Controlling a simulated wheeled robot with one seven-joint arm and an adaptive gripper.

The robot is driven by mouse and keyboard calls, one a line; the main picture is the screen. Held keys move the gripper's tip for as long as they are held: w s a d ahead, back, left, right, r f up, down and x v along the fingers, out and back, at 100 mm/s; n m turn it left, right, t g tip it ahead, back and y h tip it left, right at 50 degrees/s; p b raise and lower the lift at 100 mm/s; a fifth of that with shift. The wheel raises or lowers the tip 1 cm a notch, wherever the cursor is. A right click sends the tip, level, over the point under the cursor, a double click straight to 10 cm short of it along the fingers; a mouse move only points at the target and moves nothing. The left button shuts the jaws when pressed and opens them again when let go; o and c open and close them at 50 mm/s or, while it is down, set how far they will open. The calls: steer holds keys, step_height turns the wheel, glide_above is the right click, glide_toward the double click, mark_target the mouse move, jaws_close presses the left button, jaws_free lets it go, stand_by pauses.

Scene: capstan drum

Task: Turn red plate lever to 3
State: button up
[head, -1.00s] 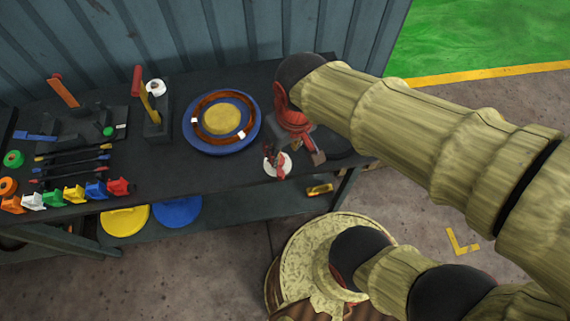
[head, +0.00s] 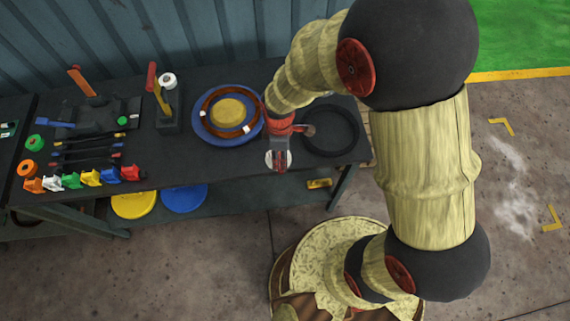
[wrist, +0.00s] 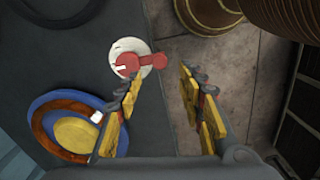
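The red lever (wrist: 146,62) sits on a round white plate (wrist: 119,48) near the bench's front edge. In the wrist view its arm points right, toward that edge, and a small white mark shows at its left end. No numbers are readable on the plate. The white plate also shows in the head view (head: 268,157), partly covered by my gripper (head: 279,147). In the wrist view my gripper (wrist: 160,82) is open and empty. Its yellow fingers are on either side of a gap, and the lever's end appears just beyond that gap, apparently untouched.
A blue disc with a brown ring (head: 205,130) lies close by. A black ring (head: 355,135) lies on the right. A tape-topped post (head: 166,105), tools and coloured clips (head: 90,177) fill the left. The bench (head: 222,172) has bare surface in front of the disc.

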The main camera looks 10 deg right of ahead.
steer(key=shift+w+f, duration=0.1)
steer(key=shift+f, duration=0.05)
step_height(320, 180, down, 8)
steer(key=shift+r+b, duration=0.25)
steer(key=shift+b, duration=0.1)
steer(key=shift+c, duration=1)
steer(key=c, duration=0.7)
steer(key=shift+n, duration=0.3)
jaws_close()
